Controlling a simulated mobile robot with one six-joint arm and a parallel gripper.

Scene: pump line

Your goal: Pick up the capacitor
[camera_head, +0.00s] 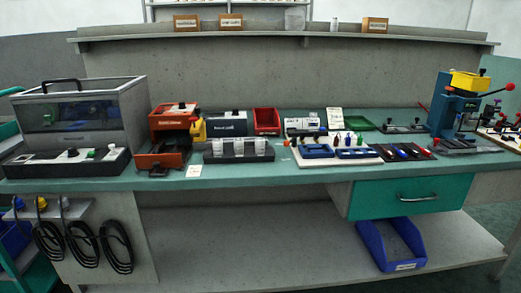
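Several short white cylinders (239,148) stand upright in a dark rack (239,157) near the front edge of the bench, left of centre. They may be capacitors, but they are too small to tell for sure. No other thing can be clearly made out as the capacitor. My gripper is not in view.
A clear-lidded box (80,115) stands at the left of the green bench top (300,171), with an orange device (172,120) beside it. A red bin (266,121) is behind the rack. A blue press (455,105) stands right. A blue crate (391,245) sits below.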

